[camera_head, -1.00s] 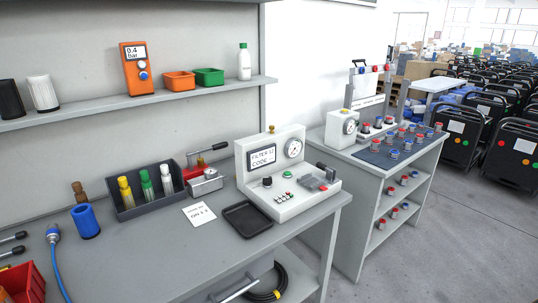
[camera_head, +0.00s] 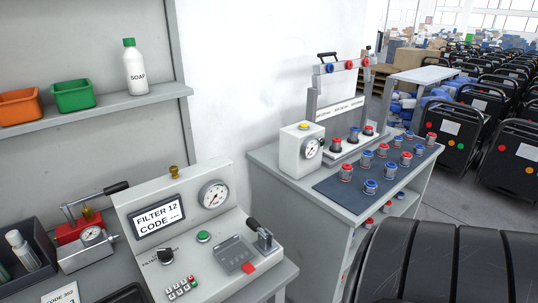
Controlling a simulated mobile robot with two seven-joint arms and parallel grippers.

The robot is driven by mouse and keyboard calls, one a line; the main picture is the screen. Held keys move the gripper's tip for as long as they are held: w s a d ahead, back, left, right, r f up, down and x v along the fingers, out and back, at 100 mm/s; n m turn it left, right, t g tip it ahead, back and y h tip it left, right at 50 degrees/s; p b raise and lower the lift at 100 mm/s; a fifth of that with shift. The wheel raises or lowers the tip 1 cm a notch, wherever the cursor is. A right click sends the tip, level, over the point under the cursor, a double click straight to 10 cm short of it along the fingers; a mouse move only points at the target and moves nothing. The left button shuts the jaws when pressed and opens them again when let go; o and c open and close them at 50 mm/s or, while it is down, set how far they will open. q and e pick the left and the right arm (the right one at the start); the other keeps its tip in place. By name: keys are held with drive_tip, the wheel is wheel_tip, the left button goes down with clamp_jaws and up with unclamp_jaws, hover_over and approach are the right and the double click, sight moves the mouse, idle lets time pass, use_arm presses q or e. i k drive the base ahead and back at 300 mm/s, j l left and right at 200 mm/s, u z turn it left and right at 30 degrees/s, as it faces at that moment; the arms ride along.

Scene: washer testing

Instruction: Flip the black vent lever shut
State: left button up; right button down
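The grey test console (camera_head: 187,215) stands on the near bench, with a screen reading "FILTER 12 CODE". A short black-handled lever (camera_head: 254,226) on a metal mount sits at its right side, tilted up and to the left. Another black-handled lever (camera_head: 116,187) sticks out over a red pump unit (camera_head: 82,229) left of the console. I cannot read a vent label on either. Neither of my grippers is in view.
The console carries a round gauge (camera_head: 213,194), a green button (camera_head: 203,236) and a black knob (camera_head: 165,256). A second bench (camera_head: 262,158) with fittings on a mat stands beyond. A large black ribbed shape, unclear what, covers the lower right.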

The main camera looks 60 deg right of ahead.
sight(251, 222)
drive_tip(key=l, duration=1)
drive_tip(key=i+l, duration=0.15)
drive_tip(key=l, duration=0.8)
